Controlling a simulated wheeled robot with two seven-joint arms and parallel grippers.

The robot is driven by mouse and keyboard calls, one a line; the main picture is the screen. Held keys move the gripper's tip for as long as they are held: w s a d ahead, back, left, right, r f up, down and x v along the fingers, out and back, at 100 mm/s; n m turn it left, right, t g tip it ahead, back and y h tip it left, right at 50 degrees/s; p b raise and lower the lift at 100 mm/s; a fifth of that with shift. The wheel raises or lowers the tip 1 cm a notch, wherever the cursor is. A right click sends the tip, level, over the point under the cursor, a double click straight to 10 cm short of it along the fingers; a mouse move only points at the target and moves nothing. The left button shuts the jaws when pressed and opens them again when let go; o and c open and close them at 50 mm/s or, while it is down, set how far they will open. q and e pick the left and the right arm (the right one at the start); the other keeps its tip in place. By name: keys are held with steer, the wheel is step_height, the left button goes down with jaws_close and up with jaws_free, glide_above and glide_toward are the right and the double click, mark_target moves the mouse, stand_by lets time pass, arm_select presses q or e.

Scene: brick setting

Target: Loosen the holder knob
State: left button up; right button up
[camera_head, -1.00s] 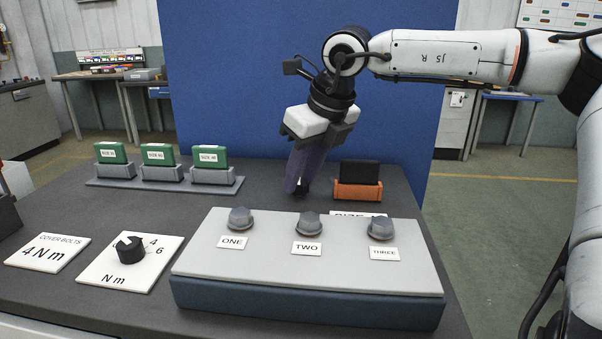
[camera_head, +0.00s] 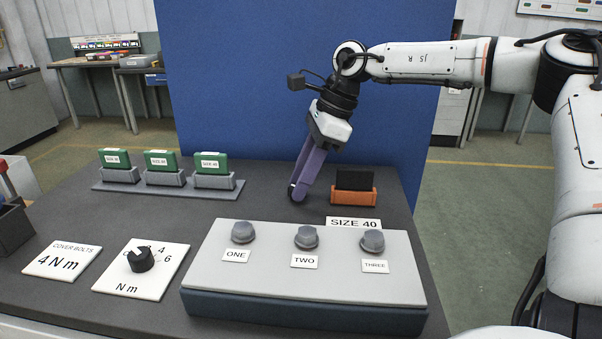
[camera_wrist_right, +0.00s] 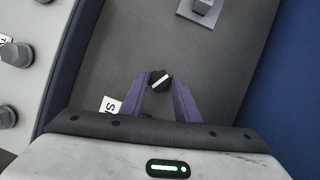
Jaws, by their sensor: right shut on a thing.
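The holder knob (camera_wrist_right: 159,79) is black with a white stripe and sits between the purple fingertips of my right gripper (camera_wrist_right: 159,84) in the right wrist view. In the head view my right gripper (camera_head: 299,192) reaches down, tilted, behind the grey panel, and a dark bit of the knob shows at its tips. The gripper is shut on the knob. An orange holder (camera_head: 353,195) with a black block (camera_head: 355,180) in it stands just right of the fingers. My left gripper is out of view.
A grey raised panel (camera_head: 300,268) with three grey domed caps stands in front. Three green blocks stand in grey holders on a strip (camera_head: 167,190) at left. A torque dial (camera_head: 140,259) and a "4 N m" card (camera_head: 62,261) lie front left. A blue board (camera_head: 300,60) rises behind.

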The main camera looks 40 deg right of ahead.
steer(key=n+g, duration=0.1)
steer(key=n, duration=0.4)
steer(key=shift+w+d+g+y, duration=0.1)
steer(key=shift+w+g+y, duration=0.1)
steer(key=shift+g+y, duration=0.2)
steer(key=shift+n, duration=0.3)
steer(key=o, duration=1)
steer(key=shift+o, duration=0.2)
steer(key=w+v, duration=0.1)
steer(key=v, duration=0.9)
steer(key=shift+s+r, duration=0.2)
steer(key=shift+s, duration=0.2)
steer(key=shift+d, duration=0.1)
